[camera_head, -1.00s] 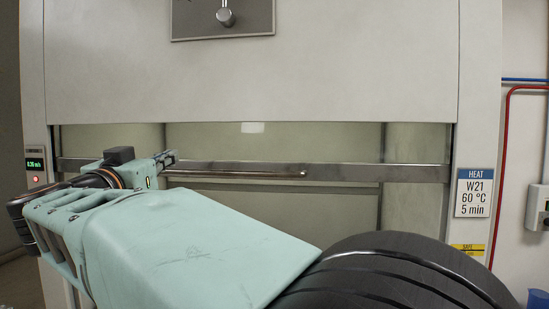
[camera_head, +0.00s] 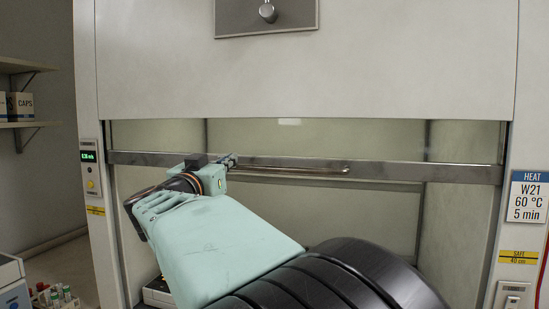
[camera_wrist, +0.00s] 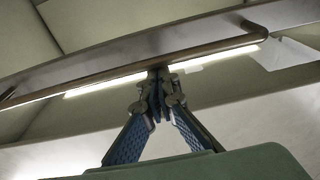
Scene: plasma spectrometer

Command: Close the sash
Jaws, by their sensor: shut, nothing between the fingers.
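The sash of the fume hood is a glass pane (camera_head: 330,138) with a metal bottom rail (camera_head: 450,172). It stands raised, with an opening below the rail. A thin bar handle (camera_head: 310,170) runs along the rail and also shows in the wrist view (camera_wrist: 195,48). My gripper (camera_head: 232,160) is shut and empty, in front of the rail at the handle's left part. In the wrist view its fingertips (camera_wrist: 160,76) meet just below the handle bar; I cannot tell whether they touch it. My arm hides part of the opening.
A control panel with a green display (camera_head: 89,156) is on the left post. A label reading HEAT W21 (camera_head: 528,197) is on the right post. A shelf with boxes (camera_head: 18,105) stands at far left, and a rack of tubes (camera_head: 52,296) is at lower left.

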